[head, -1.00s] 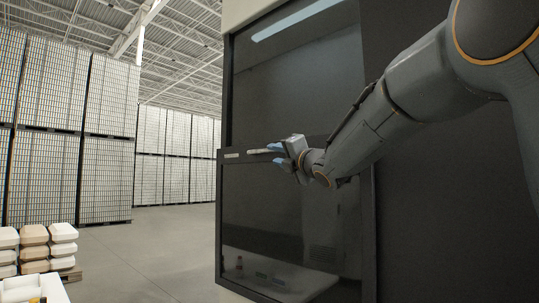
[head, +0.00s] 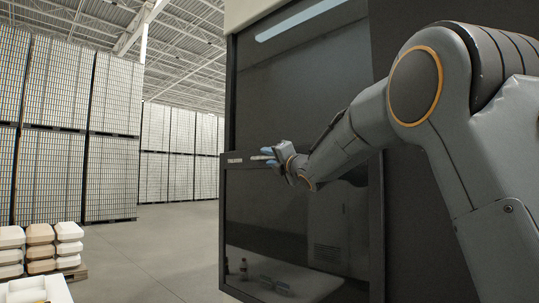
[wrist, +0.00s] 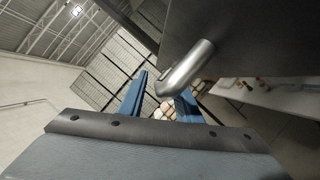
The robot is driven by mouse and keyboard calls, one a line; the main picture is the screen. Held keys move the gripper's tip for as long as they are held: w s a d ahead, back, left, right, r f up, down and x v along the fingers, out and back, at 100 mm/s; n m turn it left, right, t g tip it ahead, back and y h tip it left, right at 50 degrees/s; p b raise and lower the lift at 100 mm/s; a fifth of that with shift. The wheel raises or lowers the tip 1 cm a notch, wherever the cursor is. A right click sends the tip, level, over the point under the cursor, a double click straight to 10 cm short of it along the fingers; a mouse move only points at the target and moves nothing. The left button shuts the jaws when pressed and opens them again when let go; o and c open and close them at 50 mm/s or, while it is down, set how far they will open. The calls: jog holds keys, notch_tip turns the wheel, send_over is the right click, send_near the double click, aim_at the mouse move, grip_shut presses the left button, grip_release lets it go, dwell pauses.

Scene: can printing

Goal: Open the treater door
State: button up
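The treater door (head: 270,215) is a dark glossy panel in a black frame on the lower front of a tall machine. It looks shut, with no clear gap at its edges. My gripper (head: 276,158) is at its top edge, beside a pale horizontal bar there. In the wrist view, a bent metal handle (wrist: 190,65) comes off the dark door surface (wrist: 235,35). My gripper's blue fingers (wrist: 160,90) are apart, and the handle's bend lies between them, overlapping the right finger. A gap shows at the left finger; contact at the right is unclear.
An upper dark window (head: 300,90) is above the door. Tall pallet stacks of cans (head: 110,130) stand at the left and back. Stacked white and tan blocks (head: 40,245) sit at the lower left. The floor (head: 165,240) left of the machine is clear.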

jog(key=shift+w+a, duration=0.1)
jog(key=shift+a, duration=0.05)
jog(key=shift+c, duration=0.3)
grip_shut()
jog(key=shift+f, duration=0.15)
